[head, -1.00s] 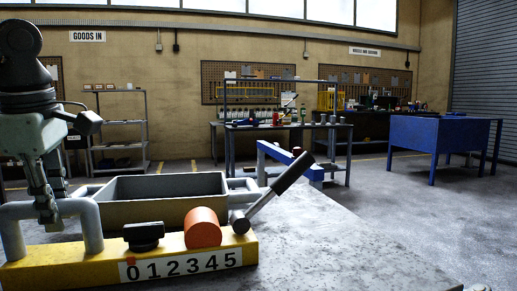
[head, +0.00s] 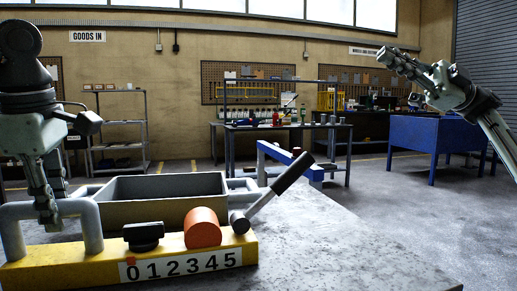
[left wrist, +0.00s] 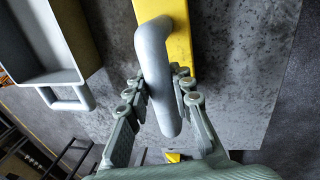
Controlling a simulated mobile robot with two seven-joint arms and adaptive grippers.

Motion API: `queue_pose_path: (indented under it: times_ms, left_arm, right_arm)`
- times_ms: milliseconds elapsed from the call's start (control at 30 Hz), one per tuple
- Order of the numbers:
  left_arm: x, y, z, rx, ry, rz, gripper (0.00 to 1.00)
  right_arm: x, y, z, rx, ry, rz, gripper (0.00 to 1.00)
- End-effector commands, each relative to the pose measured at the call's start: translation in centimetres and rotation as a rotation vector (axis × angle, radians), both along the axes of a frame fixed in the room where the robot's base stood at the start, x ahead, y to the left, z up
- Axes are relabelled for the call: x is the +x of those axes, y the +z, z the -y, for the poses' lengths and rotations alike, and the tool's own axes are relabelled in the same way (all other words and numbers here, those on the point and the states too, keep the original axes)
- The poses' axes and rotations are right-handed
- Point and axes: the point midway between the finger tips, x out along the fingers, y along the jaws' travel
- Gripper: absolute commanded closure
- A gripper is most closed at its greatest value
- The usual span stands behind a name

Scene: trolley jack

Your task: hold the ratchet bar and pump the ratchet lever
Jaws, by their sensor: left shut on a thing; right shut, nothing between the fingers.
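The yellow ratchet body (head: 190,265) lies at the front left on the table, with a 0-to-5 number strip. The grey ratchet bar (head: 92,228) rises from its left end as a bent handle; it also shows in the left wrist view (left wrist: 158,75). My left gripper (head: 47,215) is shut on the bar, with its fingers on both sides of it in the left wrist view (left wrist: 160,92). The ratchet lever (head: 273,192), with a dark grip, tilts up to the right from the body's right end. My right gripper (head: 388,57) is shut and empty, high and far right of the lever.
An orange cylinder (head: 202,228) and a black knob (head: 143,236) sit on the yellow body. A grey open bin (head: 165,212) with side handles stands behind it. The grey tabletop (head: 340,245) right of the lever is clear. A blue bench (head: 435,135) stands farther back.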

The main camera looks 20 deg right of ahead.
Motion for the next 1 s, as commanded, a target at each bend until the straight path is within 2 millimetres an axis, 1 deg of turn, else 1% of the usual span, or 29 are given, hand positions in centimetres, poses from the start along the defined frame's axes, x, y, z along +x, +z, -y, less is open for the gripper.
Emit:
queue_pose_path:
  times_ms: [33, 200, 300, 400, 533, 700, 833, 1000]
  left_arm:
    - [0.0, 0.1, 0.0, -0.001, -0.001, 0.001, 1.0]
    - [0.0, 0.1, 0.0, -0.001, -0.001, 0.001, 1.0]
    - [0.0, 0.1, 0.0, -0.001, -0.001, 0.001, 1.0]
    - [0.0, 0.1, 0.0, -0.001, -0.001, 0.001, 1.0]
    - [0.0, 0.1, 0.0, -0.001, -0.001, 0.001, 1.0]
    - [0.0, 0.1, 0.0, -0.001, -0.001, 0.001, 1.0]
    - [0.0, 0.1, 0.0, -0.001, -0.001, 0.001, 1.0]
    - [0.0, 0.1, 0.0, -0.001, -0.001, 0.001, 1.0]
  right_arm:
    - [0.2, 0.1, -2.1, -0.054, 0.049, -0.034, 1.0]
    - [1.4, -1.8, -8.8, -0.321, 0.156, -0.238, 1.0]
    - [1.7, -3.0, -12.1, -0.506, 0.175, -0.375, 1.0]
    - [1.7, -4.0, -14.4, -0.696, 0.147, -0.52, 1.0]
    - [1.6, -4.8, -15.6, -0.902, 0.052, -0.695, 1.0]
    - [1.2, -5.0, -15.4, -1.064, -0.09, -0.859, 1.0]
    - [1.1, -5.0, -15.1, -1.114, -0.155, -0.92, 1.0]
    - [1.0, -5.0, -15.0, -1.125, -0.171, -0.936, 1.0]
